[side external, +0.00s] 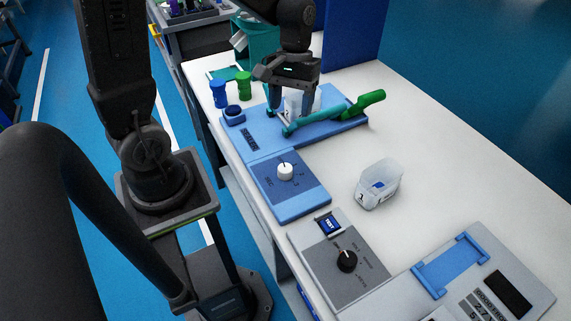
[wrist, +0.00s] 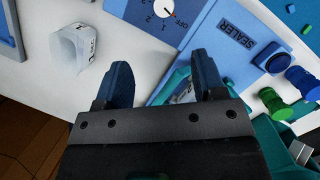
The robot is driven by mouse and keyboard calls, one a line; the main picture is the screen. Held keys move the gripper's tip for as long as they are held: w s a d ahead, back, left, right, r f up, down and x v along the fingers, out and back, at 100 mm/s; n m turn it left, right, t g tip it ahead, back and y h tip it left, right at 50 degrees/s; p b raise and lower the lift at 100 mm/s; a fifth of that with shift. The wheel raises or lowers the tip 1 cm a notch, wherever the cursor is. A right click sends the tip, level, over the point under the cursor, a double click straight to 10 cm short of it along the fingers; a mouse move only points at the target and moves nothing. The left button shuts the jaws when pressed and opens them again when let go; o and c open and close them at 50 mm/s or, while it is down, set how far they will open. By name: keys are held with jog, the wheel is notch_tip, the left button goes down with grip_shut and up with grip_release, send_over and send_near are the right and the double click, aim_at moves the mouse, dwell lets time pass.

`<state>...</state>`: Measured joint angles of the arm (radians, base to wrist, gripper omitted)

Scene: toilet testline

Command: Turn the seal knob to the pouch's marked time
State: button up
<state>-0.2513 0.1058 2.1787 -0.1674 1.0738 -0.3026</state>
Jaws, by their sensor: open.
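The white seal knob (side external: 285,171) sits on a blue panel marked SEC. In the wrist view the knob (wrist: 164,8) is partly cut off at the top edge; its orange mark points toward OFF, with numbers around it. A translucent pouch-like container (side external: 379,184) stands on the white table, right of the knob panel; its label is too small to read surely. It also shows in the wrist view (wrist: 72,50). My gripper (side external: 291,112) is open over the blue sealer (side external: 325,122), behind the knob and apart from it. Its fingers (wrist: 160,62) spread with nothing clearly between them.
A teal lever with a green handle (side external: 362,103) crosses the sealer close to my fingers. Blue and green spools (side external: 244,85) stand at the back left. A grey panel with a black knob (side external: 347,261) lies in front. Table right of the container is clear.

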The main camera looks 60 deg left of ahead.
aim_at(286, 167)
jog(key=shift+n+g+h, duration=0.5)
jog(key=shift+n+g, duration=0.1)
jog(key=shift+n, duration=0.2)
jog(key=x, duration=0.5)
jog(key=w+a+x, duration=0.1)
jog(key=x, duration=0.5)
jog(key=a+f+x, duration=0.1)
jog(key=x, duration=0.4)
jog(key=shift+w+f, duration=0.2)
jog(key=shift+w, duration=0.15)
jog(key=c, duration=0.9)
